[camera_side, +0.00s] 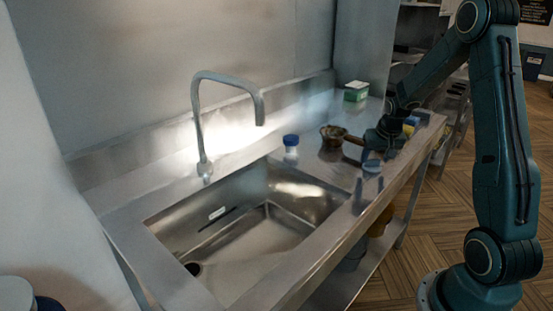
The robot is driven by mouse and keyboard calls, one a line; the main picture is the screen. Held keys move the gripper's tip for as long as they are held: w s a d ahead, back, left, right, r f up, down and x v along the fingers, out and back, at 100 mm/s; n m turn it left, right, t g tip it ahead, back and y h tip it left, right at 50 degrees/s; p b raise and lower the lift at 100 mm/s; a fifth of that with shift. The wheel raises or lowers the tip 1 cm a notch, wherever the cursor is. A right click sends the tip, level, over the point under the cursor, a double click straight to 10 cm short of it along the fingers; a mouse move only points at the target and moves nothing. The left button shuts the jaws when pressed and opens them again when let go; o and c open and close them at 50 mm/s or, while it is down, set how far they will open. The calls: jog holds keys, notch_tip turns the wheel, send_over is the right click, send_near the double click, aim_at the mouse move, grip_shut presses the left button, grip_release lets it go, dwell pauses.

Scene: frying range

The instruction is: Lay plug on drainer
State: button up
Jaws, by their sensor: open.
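A small round light-blue and white piece (371,167), which may be the plug, shows at the front edge of the steel counter, right of the sink. My gripper (369,181) is over this spot, pointing down, with its blue-grey fingers apart around or beside the piece. I cannot tell whether they touch it. The drainer seems to be the flat steel top (325,168) right of the basin; no separate rack is clear. The sink basin (265,222) has a dark drain hole (193,268) at its near left.
A tall curved tap (201,130) rises behind the basin. A blue-capped white jar (290,145), a brown pan or bowl with a handle (333,133) and a green-and-white box (356,91) stand on the counter. Yellow and blue items (410,124) lie beyond my gripper.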

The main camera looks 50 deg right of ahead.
jog(key=v, duration=1)
jog(key=shift+s+r, duration=0.15)
jog(key=shift+r, duration=0.15)
jog(key=shift+a, duration=0.15)
jog(key=s+a+r+n+t, duration=0.1)
jog(key=a+r, duration=0.2)
jog(key=a, duration=0.3)
jog(key=s+a+r+n+y, duration=0.1)
jog(key=a+r+n, duration=0.1)
jog(key=a, duration=0.4)
jog(key=s+a+r+n+t, duration=0.1)
jog(key=a+r, duration=0.2)
jog(key=a, duration=0.2)
jog(key=s+a+n+y, duration=0.2)
jog(key=s+a+n, duration=0.3)
jog(key=s+a, duration=0.6)
jog(key=shift+a+r+t, duration=0.3)
jog(key=shift+a, duration=0.65)
